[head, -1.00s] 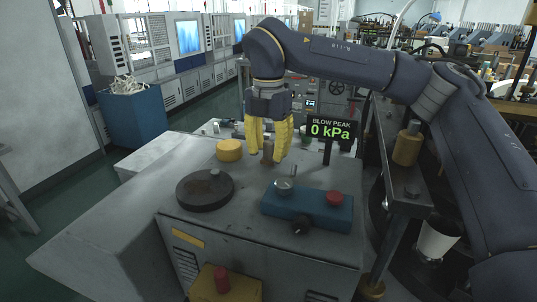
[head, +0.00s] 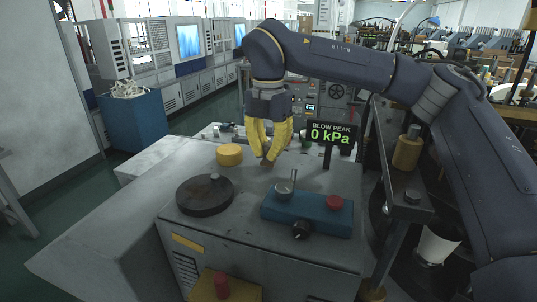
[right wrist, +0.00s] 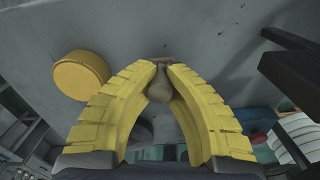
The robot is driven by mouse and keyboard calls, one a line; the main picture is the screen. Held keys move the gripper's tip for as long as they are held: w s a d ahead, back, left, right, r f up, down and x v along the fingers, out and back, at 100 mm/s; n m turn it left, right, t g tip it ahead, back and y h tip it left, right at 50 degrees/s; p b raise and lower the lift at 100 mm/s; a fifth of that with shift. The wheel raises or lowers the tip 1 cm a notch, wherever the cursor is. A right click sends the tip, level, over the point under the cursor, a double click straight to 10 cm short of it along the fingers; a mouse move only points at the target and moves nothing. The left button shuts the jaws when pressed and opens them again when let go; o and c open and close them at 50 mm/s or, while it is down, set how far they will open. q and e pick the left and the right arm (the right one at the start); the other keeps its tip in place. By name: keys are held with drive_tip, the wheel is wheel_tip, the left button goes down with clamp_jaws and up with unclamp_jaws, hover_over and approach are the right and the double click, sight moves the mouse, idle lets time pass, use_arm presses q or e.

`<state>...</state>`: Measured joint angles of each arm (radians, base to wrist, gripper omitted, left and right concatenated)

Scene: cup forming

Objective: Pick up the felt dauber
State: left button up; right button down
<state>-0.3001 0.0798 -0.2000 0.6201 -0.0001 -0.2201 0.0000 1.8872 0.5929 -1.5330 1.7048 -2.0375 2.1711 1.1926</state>
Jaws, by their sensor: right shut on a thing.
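The felt dauber, a small brown piece with a rounded end, shows between my yellow fingers in the right wrist view (right wrist: 159,86). In the head view only a bit of it shows (head: 265,160), low at the fingertips; the fingers hide the rest. My right gripper (head: 268,154) points down over the grey machine top (head: 180,163). Its two ribbed fingers bend together at the tips and are shut on the dauber. I cannot tell whether the dauber still touches the top. My left gripper is not in view.
A yellow round block (head: 229,155) stands close left of the fingers. A dark disc (head: 204,197) lies in front left. A "BLOW PEAK 0 kPa" display (head: 331,134) stands just right.

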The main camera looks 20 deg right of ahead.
sight(269, 144)
wheel_tip(269, 144, up, 19)
drive_tip(key=shift+r, duration=0.15)
idle(0.4)
drive_tip(key=c, duration=2.1)
unclamp_jaws()
clamp_jaws()
